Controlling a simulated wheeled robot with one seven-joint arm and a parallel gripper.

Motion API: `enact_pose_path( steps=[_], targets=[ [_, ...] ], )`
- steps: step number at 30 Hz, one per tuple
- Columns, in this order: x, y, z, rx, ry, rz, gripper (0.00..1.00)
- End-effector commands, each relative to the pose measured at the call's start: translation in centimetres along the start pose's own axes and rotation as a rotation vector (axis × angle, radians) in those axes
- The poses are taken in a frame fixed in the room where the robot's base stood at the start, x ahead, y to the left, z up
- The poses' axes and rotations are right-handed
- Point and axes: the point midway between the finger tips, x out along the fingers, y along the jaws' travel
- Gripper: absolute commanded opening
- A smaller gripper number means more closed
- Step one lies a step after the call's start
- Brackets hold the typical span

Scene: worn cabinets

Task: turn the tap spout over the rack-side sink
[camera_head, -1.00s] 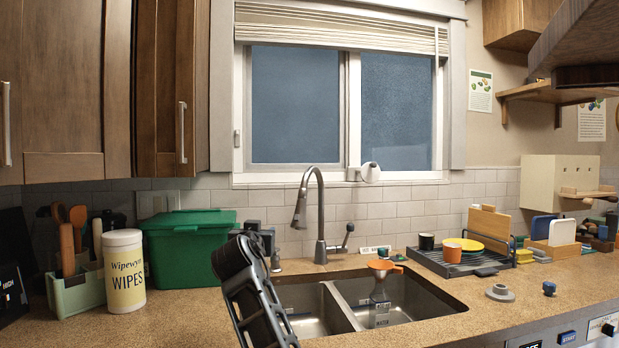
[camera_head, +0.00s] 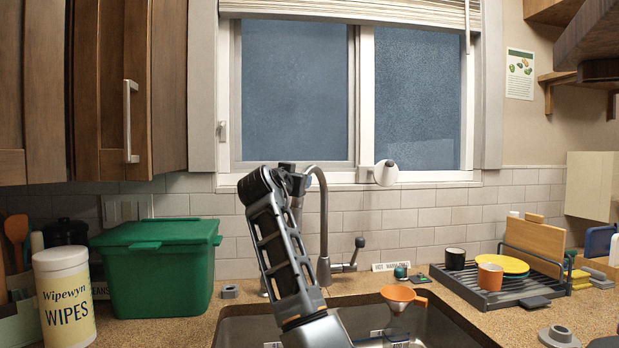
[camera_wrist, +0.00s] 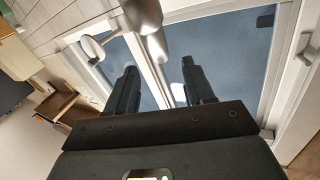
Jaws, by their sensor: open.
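The grey tap (camera_head: 323,215) stands behind the double sink (camera_head: 440,326), its neck arched and its side lever (camera_head: 357,247) to the right. My gripper (camera_head: 293,180) is raised at the left of the arch, by the spout's downward end, which my arm mostly hides in the head view. In the wrist view, the spout (camera_wrist: 143,16) comes down from the top edge, and its lower part lies between the lines of my two open, dark fingers (camera_wrist: 158,75). I cannot tell whether a finger touches it. The rack-side bowl is partly cut off below.
The dish rack (camera_head: 497,292) with cups, plates and a board stands right of the sink. An orange funnel (camera_head: 401,297) is at the sink. A green bin (camera_head: 155,262) and a wipes tub (camera_head: 65,300) stand left. The window (camera_head: 410,110) is behind the tap.

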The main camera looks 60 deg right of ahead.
Motion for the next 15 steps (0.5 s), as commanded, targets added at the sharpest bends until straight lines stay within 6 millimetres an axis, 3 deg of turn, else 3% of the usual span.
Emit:
enact_pose_path(
  steps=[5, 15],
  targets=[
    [1.5, 0.0, -0.2, -0.002, 0.000, 0.002, 0.53],
    [6.4, 0.0, -0.2, -0.002, 0.000, 0.002, 0.53]
  ],
)
